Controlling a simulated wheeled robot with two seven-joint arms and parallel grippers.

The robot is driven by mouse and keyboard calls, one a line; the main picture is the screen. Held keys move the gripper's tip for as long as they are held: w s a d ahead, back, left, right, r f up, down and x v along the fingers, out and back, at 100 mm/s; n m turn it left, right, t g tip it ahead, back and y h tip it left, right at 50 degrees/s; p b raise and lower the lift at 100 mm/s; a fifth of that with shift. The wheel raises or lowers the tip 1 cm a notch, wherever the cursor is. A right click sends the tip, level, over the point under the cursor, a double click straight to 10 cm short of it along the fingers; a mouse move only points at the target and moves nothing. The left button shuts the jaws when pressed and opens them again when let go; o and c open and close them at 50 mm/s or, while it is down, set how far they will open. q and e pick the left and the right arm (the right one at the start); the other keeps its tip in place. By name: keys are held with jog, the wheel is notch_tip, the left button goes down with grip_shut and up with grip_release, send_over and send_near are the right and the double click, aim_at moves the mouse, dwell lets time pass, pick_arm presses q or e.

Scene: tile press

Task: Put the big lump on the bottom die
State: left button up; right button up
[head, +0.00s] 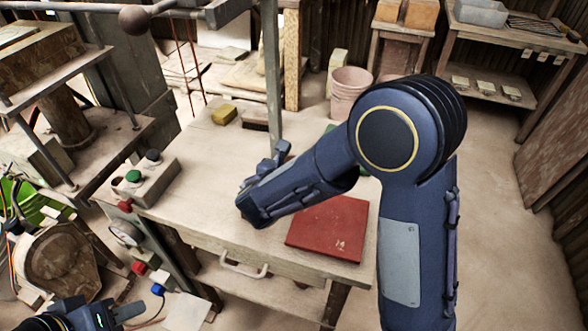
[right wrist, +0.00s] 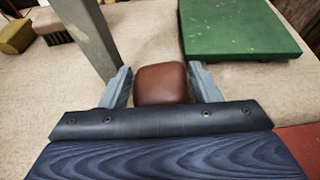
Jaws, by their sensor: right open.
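A reddish-brown lump (right wrist: 160,85) lies on the table between the two fingers of my right gripper (right wrist: 160,70) in the right wrist view. The fingers are open, one on each side of the lump, with a small gap showing. In the head view my right gripper (head: 272,160) is low over the table and hides the lump. My left gripper (head: 118,314) is at the bottom left corner, partly cut off, away from the table top. The press (head: 100,125) stands at the left; I cannot make out which part is its bottom die.
A red board (head: 330,228) lies at the table's front right. A green board (right wrist: 240,28) lies beyond the lump. A grey post (head: 271,75) rises close by. A yellow block (head: 224,114), a brush (head: 254,124) and a button box (head: 146,180) are on the table.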

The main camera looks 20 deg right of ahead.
jog(key=c, duration=0.9)
jog(key=shift+r, duration=0.1)
jog(key=shift+r, duration=0.1)
